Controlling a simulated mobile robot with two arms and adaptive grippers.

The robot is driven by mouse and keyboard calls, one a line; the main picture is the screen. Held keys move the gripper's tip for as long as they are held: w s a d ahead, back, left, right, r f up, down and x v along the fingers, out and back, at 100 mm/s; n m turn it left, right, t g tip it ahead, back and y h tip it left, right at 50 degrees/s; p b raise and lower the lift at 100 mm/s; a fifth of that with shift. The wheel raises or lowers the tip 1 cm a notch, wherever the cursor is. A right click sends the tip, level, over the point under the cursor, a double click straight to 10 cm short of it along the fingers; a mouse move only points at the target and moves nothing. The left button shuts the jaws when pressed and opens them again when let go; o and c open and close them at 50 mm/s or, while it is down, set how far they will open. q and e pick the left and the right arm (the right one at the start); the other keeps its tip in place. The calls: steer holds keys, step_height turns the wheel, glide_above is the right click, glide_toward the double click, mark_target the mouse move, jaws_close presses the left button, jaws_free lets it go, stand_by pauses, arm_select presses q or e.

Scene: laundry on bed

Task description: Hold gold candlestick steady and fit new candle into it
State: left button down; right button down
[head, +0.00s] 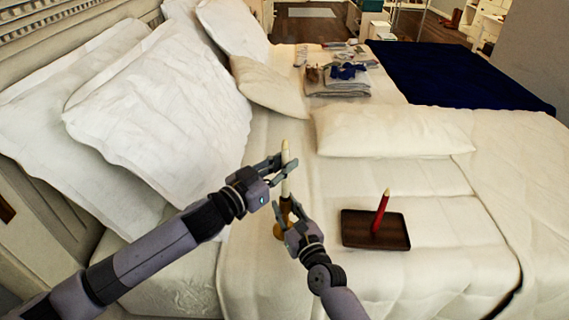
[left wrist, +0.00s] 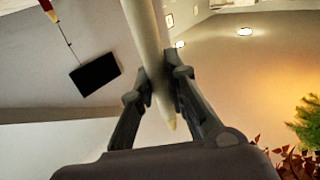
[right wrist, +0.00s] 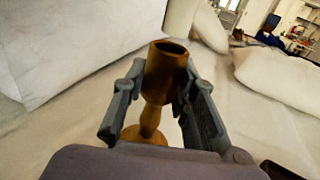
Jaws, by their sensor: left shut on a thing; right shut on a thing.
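A white candle (head: 285,152) stands nearly upright in my left gripper (head: 278,172), which is shut on it; its tapered tip shows in the left wrist view (left wrist: 171,122). The gold candlestick (head: 278,231) is below it on the bed.
A dark brown tray (head: 352,236) lies to the right on the bed, with a red candle (head: 381,212) standing tilted on it. Pillows (head: 395,132) lie behind and to the left. Folded laundry (head: 338,85) is farther back. Bare bedding surrounds the tray.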

mark_target(282, 182)
arm_select(q)
steer(key=shift+f, duration=2.35)
steer(key=c, duration=1.5)
jaws_free()
steer(key=shift+f, duration=0.1)
steer(key=v, duration=1.2)
arm_select(e)
steer(key=c, duration=1.2)
jaws_free()
